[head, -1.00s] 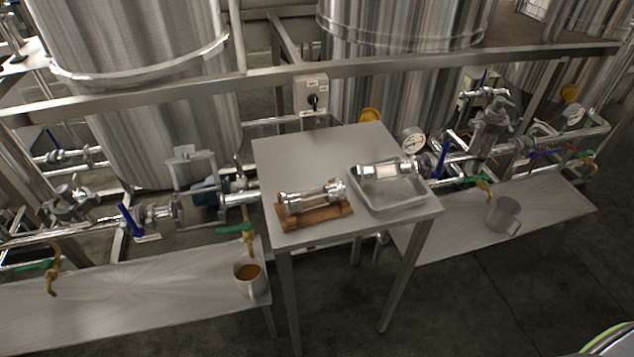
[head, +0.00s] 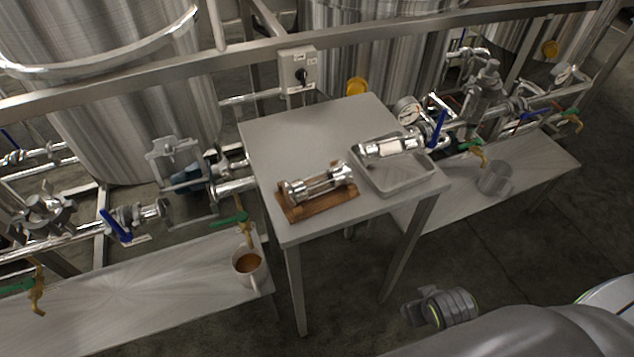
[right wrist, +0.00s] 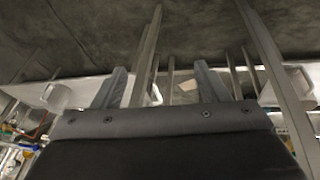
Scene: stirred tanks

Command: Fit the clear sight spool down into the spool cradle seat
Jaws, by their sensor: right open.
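A clear sight spool (head: 320,183) with shiny metal end fittings lies on a wooden block (head: 322,206) on the small steel table. A second spool (head: 390,146) with a pale, cloudy middle lies across a shallow metal tray (head: 402,185) to its right. To the left of the table, a grey metal bracket (head: 172,148) stands at a gap in the pipe line; I cannot tell whether this is the cradle seat. My right gripper (head: 412,312) is low, in front of the table, away from both spools. Its fingers are apart and empty in the right wrist view (right wrist: 158,88). My left gripper is out of view.
The steel table (head: 300,140) has bare room at its back. A mug of brown liquid (head: 247,266) stands on the left bench (head: 150,290). A metal jug (head: 495,178) stands on the right bench (head: 540,160). Pipes and valves run behind both benches.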

